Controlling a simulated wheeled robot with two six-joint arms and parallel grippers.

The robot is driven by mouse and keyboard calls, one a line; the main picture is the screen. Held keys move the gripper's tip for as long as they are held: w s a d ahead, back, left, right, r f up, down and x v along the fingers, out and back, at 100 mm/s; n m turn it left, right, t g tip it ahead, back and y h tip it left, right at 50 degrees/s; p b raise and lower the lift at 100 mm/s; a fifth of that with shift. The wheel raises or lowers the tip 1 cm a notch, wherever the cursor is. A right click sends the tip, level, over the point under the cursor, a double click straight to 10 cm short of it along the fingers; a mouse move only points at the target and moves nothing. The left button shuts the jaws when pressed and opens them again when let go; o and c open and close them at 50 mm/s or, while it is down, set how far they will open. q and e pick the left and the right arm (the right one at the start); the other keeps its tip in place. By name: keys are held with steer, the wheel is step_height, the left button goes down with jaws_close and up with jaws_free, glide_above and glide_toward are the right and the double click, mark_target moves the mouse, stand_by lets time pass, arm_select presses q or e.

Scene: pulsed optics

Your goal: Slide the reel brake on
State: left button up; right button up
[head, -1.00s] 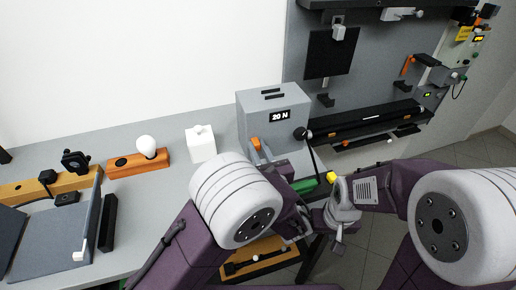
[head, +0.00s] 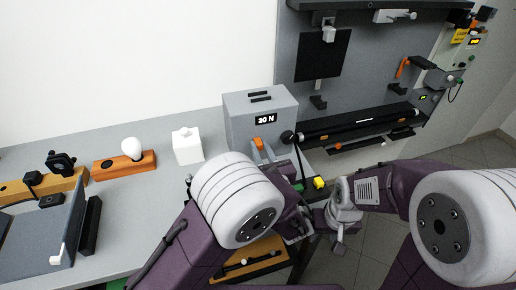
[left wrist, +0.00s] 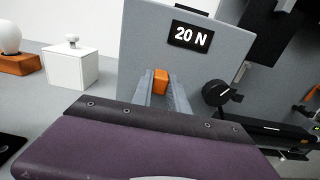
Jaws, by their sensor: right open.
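The orange block (head: 258,145), which I take to be the reel brake, is at the front face of the grey box (head: 237,125) marked 20 N. In the left wrist view the orange block (left wrist: 160,82) sits between the two grey fingers of my left gripper (left wrist: 163,95), which look closed on its sides. The lower part of the fingers is hidden behind my purple link. In the head view my left gripper (head: 264,150) shows only partly above my white joint. My right gripper (head: 339,240) is open, small and low, right of the box, apart from it.
A black round knob (head: 288,137) is on the box's right side. A yellow block (head: 319,183) lies below it. Left on the bench are a white container (head: 187,146), a bulb on an orange base (head: 124,165) and a grey panel (head: 40,240). A dark rail (head: 355,122) runs at right.

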arm_select(q)
steer(key=o, duration=0.4)
steer(key=shift+d, duration=0.25)
steer(key=shift+o, duration=0.2)
steer(key=v, duration=0.9)
steer(key=shift+d, duration=0.25)
arm_select(e)
steer(key=shift+d+f, duration=0.25)
steer(key=shift+d, duration=0.05)
arm_select(q)
steer(key=shift+f, duration=0.1)
